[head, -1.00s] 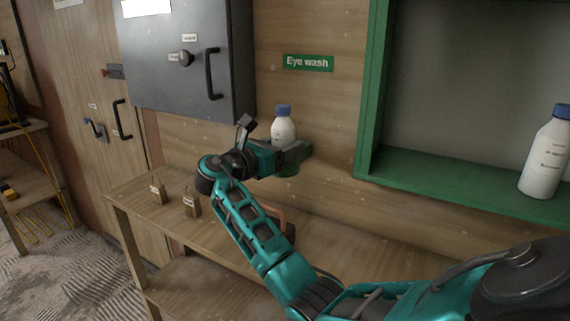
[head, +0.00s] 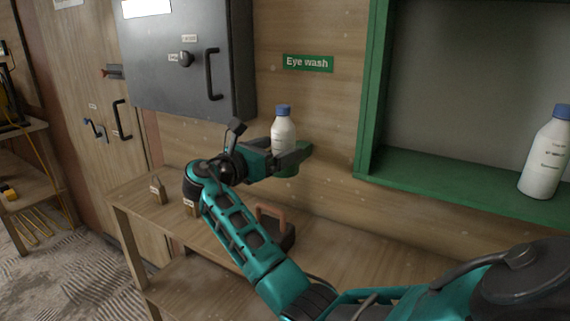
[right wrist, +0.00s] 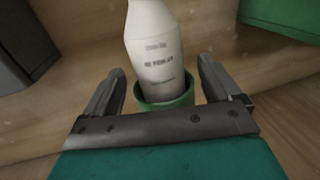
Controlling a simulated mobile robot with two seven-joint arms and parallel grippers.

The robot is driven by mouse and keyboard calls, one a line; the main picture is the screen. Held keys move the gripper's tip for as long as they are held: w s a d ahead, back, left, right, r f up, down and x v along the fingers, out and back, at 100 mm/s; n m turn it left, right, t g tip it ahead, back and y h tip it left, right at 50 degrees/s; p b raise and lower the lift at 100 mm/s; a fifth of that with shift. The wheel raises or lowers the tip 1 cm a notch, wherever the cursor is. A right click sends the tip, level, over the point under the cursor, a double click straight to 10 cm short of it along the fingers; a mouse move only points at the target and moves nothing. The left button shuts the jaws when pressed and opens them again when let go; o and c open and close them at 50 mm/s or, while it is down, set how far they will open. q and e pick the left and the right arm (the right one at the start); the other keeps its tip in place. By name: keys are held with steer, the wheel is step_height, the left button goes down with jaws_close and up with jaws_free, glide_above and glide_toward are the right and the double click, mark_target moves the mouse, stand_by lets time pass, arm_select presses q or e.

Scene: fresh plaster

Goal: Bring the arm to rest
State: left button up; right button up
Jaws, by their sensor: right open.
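My right arm (head: 240,230) is teal and black and reaches in from the lower right of the head view. Its gripper (head: 292,150) is open, with its fingers near a white bottle with a blue cap (head: 284,132). In the right wrist view the fingers stand apart on either side of the bottle (right wrist: 155,55), with gaps visible. The bottle stands upright in a green round holder (head: 286,171), which also shows in the right wrist view (right wrist: 165,103). The gripper partly hides the holder in the head view. My left gripper is out of view.
A green-framed recess (head: 440,186) holds another white bottle (head: 546,155) at the right. A grey cabinet (head: 180,75) hangs at the upper left. The wooden bench (head: 345,240) below bears small padlocks (head: 158,190) and a dark block with a brown handle (head: 272,222).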

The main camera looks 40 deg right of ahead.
steer(key=a, duration=1)
steer(key=shift+s+a, duration=0.2)
steer(key=shift+s, duration=0.15)
